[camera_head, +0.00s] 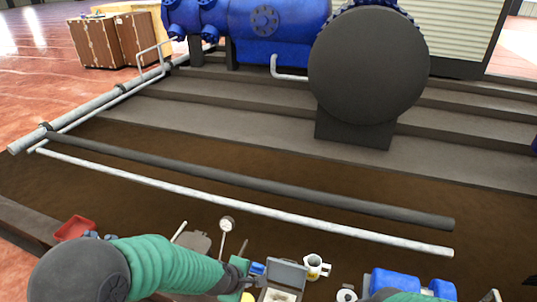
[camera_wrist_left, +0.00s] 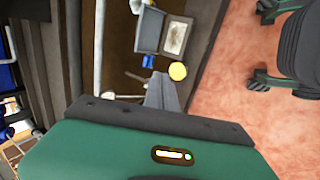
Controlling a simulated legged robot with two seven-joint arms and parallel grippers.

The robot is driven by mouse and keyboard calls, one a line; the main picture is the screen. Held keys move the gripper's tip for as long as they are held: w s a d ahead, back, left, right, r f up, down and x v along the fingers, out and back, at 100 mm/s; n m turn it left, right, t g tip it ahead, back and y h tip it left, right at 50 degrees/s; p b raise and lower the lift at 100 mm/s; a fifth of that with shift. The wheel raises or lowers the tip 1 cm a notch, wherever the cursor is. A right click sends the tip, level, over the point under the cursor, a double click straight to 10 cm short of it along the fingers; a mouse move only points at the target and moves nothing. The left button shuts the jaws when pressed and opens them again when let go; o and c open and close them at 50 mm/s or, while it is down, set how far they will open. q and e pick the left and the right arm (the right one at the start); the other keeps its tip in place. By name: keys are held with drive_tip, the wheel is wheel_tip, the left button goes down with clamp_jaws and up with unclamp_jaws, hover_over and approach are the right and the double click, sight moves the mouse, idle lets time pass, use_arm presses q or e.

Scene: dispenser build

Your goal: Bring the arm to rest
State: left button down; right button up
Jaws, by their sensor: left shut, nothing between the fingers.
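My left arm comes in green from the lower left in the head view. Its gripper (camera_head: 232,284) is low in the picture, just left of an open grey case (camera_head: 287,274). In the left wrist view the fingers (camera_wrist_left: 161,88) are together and empty. Past their tips are the grey case (camera_wrist_left: 149,30), a small blue item (camera_wrist_left: 147,61) and a round yellow thing (camera_wrist_left: 177,71). A green part of my right arm shows at the bottom edge of the head view; its gripper is out of frame.
A gauge (camera_head: 227,225), a white mug (camera_head: 315,266), blue containers (camera_head: 393,283) and a red tray (camera_head: 74,228) stand near the front. Long pipes (camera_head: 260,185) cross the brown surface beyond. Steps and a large blue machine (camera_head: 262,20) are at the back.

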use_arm(q)
drive_tip(key=s+a+r+m+g+y, duration=0.1)
drive_tip(key=s+a+r+m, duration=0.2)
drive_tip(key=s+a+m, duration=0.45)
drive_tip(key=s+a+r+m+g+y, duration=0.1)
drive_tip(key=s+a+r+m, duration=0.1)
drive_tip(key=s+a+m, duration=0.5)
drive_tip(key=w+p+v, duration=0.2)
drive_tip(key=p+v, duration=1)
drive_tip(key=shift+d+r+g+p, duration=0.3)
drive_tip(key=shift+d+r+p, duration=0.1)
drive_tip(key=shift+d+r, duration=0.3)
drive_tip(key=shift+w, duration=0.25)
